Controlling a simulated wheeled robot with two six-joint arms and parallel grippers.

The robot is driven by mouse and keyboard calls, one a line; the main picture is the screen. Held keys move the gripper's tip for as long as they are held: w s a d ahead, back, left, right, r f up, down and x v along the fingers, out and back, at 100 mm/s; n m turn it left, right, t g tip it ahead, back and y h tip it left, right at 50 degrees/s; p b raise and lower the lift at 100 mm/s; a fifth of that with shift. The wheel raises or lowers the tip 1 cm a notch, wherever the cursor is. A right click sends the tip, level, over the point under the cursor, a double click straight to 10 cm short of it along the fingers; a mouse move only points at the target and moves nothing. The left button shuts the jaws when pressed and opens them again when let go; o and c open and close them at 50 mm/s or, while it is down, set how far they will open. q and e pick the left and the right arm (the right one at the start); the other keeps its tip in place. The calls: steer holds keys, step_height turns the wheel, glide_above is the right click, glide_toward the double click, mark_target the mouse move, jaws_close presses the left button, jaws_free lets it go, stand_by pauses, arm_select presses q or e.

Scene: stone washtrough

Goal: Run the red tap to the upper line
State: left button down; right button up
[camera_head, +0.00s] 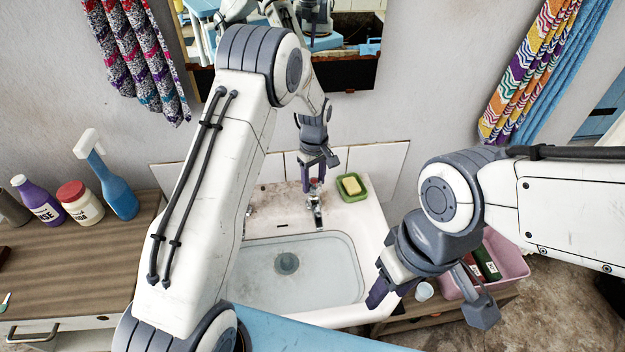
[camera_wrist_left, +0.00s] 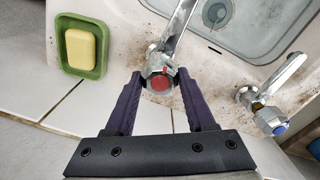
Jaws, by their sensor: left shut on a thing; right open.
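The red tap (camera_head: 316,188) stands at the back of the sink (camera_head: 365,225), its spout pointing toward the basin. In the left wrist view, its knob with a red cap (camera_wrist_left: 158,80) sits between the fingers of my left gripper (camera_wrist_left: 160,85). My left gripper (camera_head: 316,176) is shut on this knob. A second tap with a blue cap (camera_wrist_left: 270,120) stands beside it, partly behind my left arm in the head view. The basin (camera_head: 300,270) has a round drain; I cannot make out the water level or any line. My right gripper (camera_head: 387,288) is open at the sink's right edge.
A green dish (camera_head: 348,196) with yellow soap is right of the red tap. A pink tub (camera_head: 510,258) and a white cup (camera_head: 424,291) stand right of the sink. Several bottles, including a blue spray bottle (camera_head: 118,190), stand on the left counter.

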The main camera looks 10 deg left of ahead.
mark_target(314, 179)
arm_select(q)
steer(key=shift+w+m, duration=0.1)
steer(key=shift+m, duration=0.5)
steer(key=shift+c, duration=1.2)
jaws_free()
step_height(314, 179, up, 11)
steer(key=b, duration=0.1)
steer(key=shift+f+b, duration=0.2)
steer(key=shift+b, duration=0.2)
